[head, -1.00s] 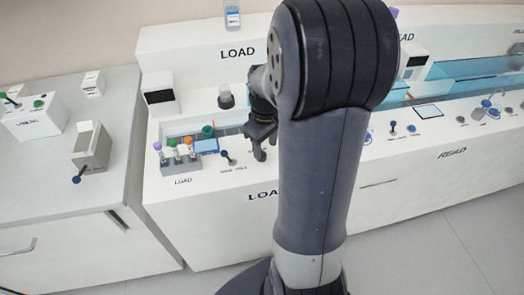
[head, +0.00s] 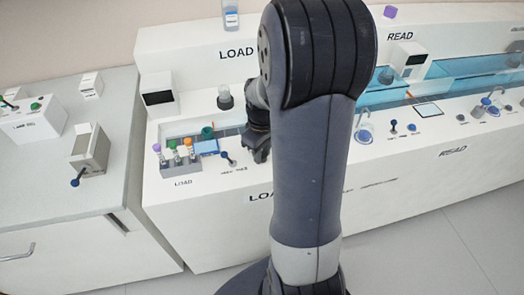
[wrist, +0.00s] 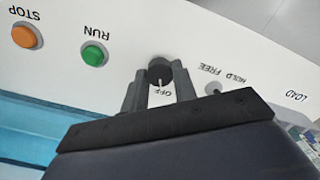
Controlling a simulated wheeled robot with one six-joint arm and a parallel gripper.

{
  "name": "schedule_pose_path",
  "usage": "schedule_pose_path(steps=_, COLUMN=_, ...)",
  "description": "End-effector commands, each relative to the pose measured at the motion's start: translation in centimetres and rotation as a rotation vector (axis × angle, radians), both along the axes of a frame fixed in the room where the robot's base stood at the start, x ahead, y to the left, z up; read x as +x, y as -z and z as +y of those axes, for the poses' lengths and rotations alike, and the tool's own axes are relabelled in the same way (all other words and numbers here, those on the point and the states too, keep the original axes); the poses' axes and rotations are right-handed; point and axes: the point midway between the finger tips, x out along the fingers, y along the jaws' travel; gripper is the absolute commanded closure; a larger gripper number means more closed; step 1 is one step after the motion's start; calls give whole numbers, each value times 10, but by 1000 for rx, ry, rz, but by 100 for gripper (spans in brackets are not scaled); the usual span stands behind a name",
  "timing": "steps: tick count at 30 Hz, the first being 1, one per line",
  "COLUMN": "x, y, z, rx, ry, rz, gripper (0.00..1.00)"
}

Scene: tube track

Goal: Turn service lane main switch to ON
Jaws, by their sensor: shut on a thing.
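In the wrist view a dark round knob (wrist: 159,68) stands on the white panel, with a light pointer line on it and the label OFF beside it. The line points towards OFF. My gripper (wrist: 158,82) has one finger on each side of this knob and is shut on it. In the head view my gripper (head: 258,155) is down at the LOAD station's counter, just right of the small blue lever. The knob is hidden there by my gripper and arm. The label ON cannot be made out.
A green RUN button (wrist: 94,54) and an orange STOP button (wrist: 26,36) are left of the knob in the wrist view. A HOLD/FREE lever (wrist: 213,89) is close on the right. A tube rack (head: 181,166) stands left of my gripper in the head view.

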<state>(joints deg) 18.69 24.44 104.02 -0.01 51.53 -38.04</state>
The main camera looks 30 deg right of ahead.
Motion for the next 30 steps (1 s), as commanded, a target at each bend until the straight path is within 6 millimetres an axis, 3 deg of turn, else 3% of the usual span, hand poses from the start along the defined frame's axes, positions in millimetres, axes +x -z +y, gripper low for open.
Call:
schedule_pose_path(steps=5, x=0, y=0, z=0, rx=0, ry=0, rz=0, gripper=96)
schedule_pose_path(steps=14, x=0, y=0, z=0, rx=0, ry=46, rz=0, gripper=96)
schedule_pose_path(steps=30, x=0, y=-1, z=0, rx=0, ry=448, rz=0, gripper=96)
